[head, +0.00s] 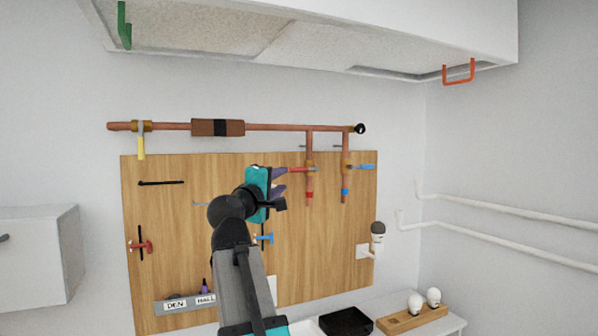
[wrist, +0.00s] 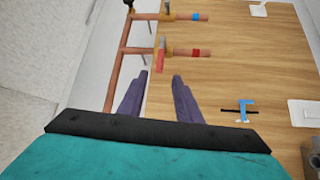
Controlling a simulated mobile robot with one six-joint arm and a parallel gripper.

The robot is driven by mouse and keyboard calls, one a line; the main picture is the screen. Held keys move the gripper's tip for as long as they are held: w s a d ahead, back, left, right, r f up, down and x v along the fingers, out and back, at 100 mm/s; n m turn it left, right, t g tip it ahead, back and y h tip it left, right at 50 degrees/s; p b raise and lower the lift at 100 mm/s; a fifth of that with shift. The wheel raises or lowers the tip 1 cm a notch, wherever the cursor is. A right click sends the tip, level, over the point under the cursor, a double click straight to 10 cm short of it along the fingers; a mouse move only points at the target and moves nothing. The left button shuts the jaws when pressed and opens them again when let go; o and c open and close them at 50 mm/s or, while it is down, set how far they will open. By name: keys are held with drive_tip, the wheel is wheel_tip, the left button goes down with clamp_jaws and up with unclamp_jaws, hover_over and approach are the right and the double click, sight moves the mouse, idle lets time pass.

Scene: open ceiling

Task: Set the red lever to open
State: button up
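The red lever (head: 300,169) sits on a brass valve on the left of two short vertical copper pipes. It sticks out sideways to the left, across its pipe. In the wrist view the red lever (wrist: 160,56) points toward my gripper, just ahead of the gap between the fingertips. My gripper (head: 285,178) has two purple fingers, just left of the lever. In the wrist view my gripper (wrist: 160,75) is open, with its fingers apart and nothing between them. I cannot tell whether a finger touches the lever.
A blue lever (head: 364,166) is on the right pipe. A horizontal copper pipe (head: 275,127) runs above. The wooden board (head: 335,240) behind carries a blue handle (head: 264,239) and a red handle (head: 140,246). A white cabinet (head: 300,30) overhangs the top.

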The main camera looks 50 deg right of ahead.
sight(296, 170)
drive_tip(key=p+x, duration=0.3)
drive_tip(key=x, duration=0.9)
drive_tip(key=shift+w+d+r+p, duration=0.1)
drive_tip(key=shift+p, duration=0.3)
drive_tip(key=shift+w+d, duration=0.2)
drive_tip(key=shift+d, duration=0.45)
clamp_jaws()
